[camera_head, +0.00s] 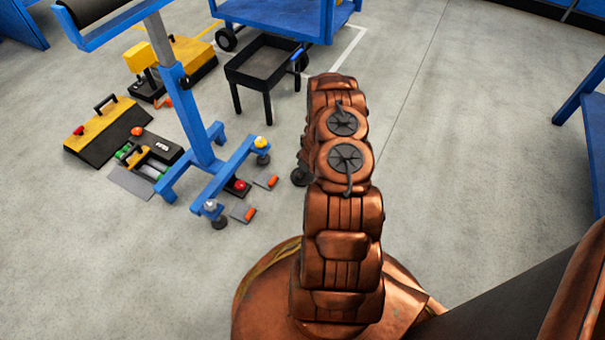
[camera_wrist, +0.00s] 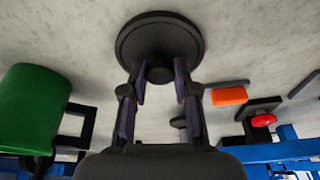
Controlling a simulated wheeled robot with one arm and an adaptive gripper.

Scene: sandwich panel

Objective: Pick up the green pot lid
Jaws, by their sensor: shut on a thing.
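My gripper (camera_wrist: 160,82) is at the middle of the wrist view, its two fingers shut on the short knob of a round dark lid (camera_wrist: 160,32). The lid looks dark grey or black, not green, and its disc lies beyond the fingertips. A green rounded object (camera_wrist: 32,110) with a dark frame beside it is at the left of the wrist view, apart from my gripper. In the head view my own arm hides the gripper; I cannot tell whether the small dark part at its left edge is the lid or gripper.
A yellow-black toolbox (camera_head: 100,130) and small orange-handled tools (camera_head: 243,214) lie on the floor. Blue furniture (camera_head: 592,120) is at the right edge.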

